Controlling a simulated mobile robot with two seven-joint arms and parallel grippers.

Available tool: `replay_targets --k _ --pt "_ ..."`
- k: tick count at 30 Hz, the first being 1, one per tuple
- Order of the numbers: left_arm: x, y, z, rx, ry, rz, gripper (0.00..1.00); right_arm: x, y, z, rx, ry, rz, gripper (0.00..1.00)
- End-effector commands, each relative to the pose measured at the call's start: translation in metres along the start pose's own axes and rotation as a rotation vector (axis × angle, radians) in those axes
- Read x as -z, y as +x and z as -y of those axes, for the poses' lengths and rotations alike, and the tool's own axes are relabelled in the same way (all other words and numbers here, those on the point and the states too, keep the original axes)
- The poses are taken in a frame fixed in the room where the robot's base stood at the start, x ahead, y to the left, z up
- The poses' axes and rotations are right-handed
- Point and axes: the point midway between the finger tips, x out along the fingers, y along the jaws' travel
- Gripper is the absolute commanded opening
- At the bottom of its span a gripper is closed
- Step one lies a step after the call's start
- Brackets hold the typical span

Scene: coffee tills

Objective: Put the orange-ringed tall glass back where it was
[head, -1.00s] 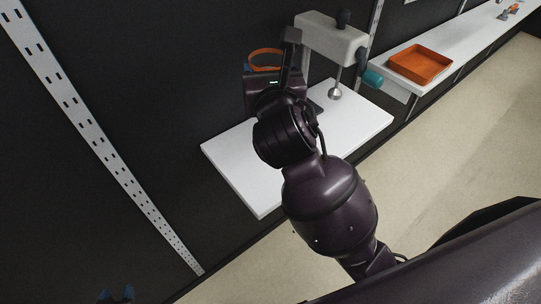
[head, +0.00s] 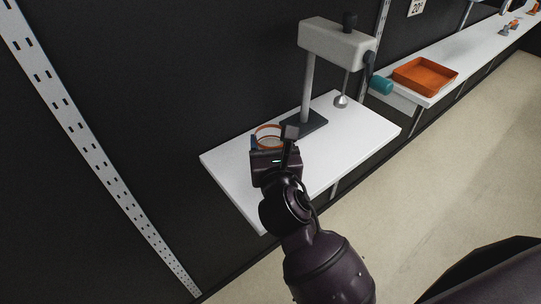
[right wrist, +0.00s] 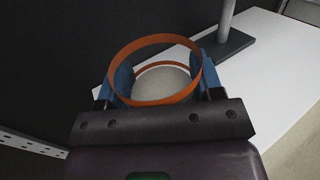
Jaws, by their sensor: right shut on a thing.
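The orange-ringed tall glass (right wrist: 156,46) is between the blue-padded fingers of my right gripper (right wrist: 160,82), which is shut on it. In the right wrist view I look into its open mouth, and the orange rim shows whole. In the head view its orange rim (head: 270,131) shows just beyond the right gripper (head: 272,143), over the left part of the white shelf (head: 226,165). My gripper hides the lower part of the glass, so I cannot tell whether its base touches the shelf. My left gripper is not in view.
A grey press-like stand (head: 334,40) with a dark base stands on the same shelf, right of the glass. An orange tray (head: 425,75) lies on another white shelf farther right. A dark wall rises behind. The front right of the near shelf is bare.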

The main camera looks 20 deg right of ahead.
Motion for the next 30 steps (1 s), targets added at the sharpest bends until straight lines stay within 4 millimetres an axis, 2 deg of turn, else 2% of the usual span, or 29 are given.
replay_targets --k 1,6,20,21,26,30 --pt "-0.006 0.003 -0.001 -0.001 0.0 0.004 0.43 0.012 0.0 0.0 0.0 -0.001 -0.005 0.25" --pt "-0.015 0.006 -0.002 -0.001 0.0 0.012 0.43 0.032 0.0 0.0 0.001 0.0 -0.004 0.25" --pt "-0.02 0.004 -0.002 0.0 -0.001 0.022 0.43 0.036 0.0 0.0 0.0 0.0 -0.001 0.25" --pt "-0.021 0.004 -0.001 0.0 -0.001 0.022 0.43 0.037 0.0 0.0 0.0 0.0 -0.001 0.64" --pt "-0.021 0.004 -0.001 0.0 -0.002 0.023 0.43 0.036 0.0 0.0 0.0 0.0 -0.001 0.86" --pt "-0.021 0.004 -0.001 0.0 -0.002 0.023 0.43 0.036 0.0 0.0 0.0 0.0 -0.002 0.86"
